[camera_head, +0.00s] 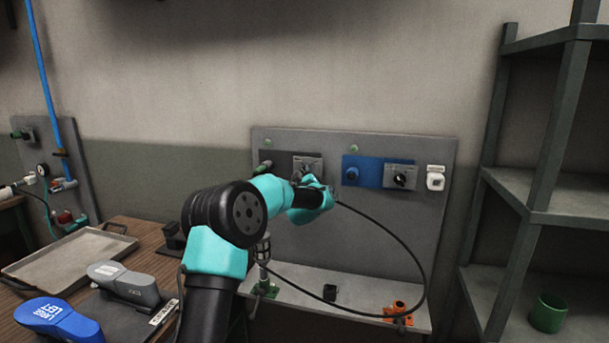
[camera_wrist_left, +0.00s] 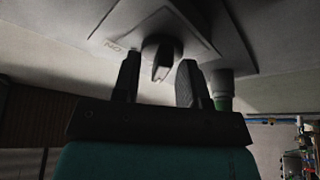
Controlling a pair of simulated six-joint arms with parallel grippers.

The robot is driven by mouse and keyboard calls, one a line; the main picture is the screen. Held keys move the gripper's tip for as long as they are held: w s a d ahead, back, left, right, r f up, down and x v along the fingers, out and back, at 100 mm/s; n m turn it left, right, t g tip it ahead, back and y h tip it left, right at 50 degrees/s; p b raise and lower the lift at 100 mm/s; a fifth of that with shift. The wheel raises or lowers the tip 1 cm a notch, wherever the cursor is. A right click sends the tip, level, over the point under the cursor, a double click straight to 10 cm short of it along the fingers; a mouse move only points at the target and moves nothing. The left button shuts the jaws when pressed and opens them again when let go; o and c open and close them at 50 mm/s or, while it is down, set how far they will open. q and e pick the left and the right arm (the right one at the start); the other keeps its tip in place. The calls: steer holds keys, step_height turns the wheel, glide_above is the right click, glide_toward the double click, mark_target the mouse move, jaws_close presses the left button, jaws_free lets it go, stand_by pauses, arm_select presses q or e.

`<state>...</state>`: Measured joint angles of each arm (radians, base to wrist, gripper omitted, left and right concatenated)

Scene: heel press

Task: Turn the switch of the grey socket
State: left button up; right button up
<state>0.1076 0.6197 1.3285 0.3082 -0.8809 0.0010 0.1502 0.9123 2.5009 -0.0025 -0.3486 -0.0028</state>
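The grey socket's switch plate (camera_head: 311,160) is on the left half of the grey wall panel. Its dark knob (camera_wrist_left: 161,55) shows in the left wrist view, on a light plate with small lettering. My left gripper (camera_wrist_left: 158,82) is open, its two dark fingers on either side of the knob, with gaps visible between each finger and the knob. In the head view my left arm covers part of the area below the switch, and its fingertips (camera_head: 303,178) are small and dark there. My right gripper is not in view.
A blue socket (camera_head: 350,172) with its own switch (camera_head: 400,177) is to the right, beside a white box (camera_head: 436,178). A black cable loops in front of the panel. An orange part (camera_head: 398,311) sits on the ledge; shelving (camera_head: 540,200) stands at right.

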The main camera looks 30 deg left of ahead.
arm_select(q)
steer(key=v, duration=1.7)
steer(key=shift+s+f, duration=0.15)
steer(key=s+d+f+m+g+h, duration=0.2)
steer(key=d+f+m+h, duration=0.15)
steer(key=f, duration=0.75)
steer(key=s+d+f+m+g+h, duration=0.2)
steer(key=d+f+g+h, duration=0.15)
steer(key=f, duration=0.65)
steer(key=s+d+f+m+g+h, duration=0.2)
steer(key=d+f+h, duration=0.15)
steer(key=f, duration=0.75)
steer(key=s+d+f+m+g+h, duration=0.1)
steer(key=s+d+f+g, duration=0.2)
steer(key=s+f, duration=0.2)
steer(key=s+d+f+m+g+h, duration=0.1)
steer(key=s+d+f+g, duration=0.2)
steer(key=s, duration=0.9)
steer(key=s+d+f+m+g+h, duration=0.2)
steer(key=s+d+f+g, duration=0.1)
steer(key=s+f, duration=0.5)
steer(key=shift+s+d+f+g, duration=0.2)
steer(key=shift+s+f+g, duration=0.05)
steer(key=shift+f+g, duration=0.45)
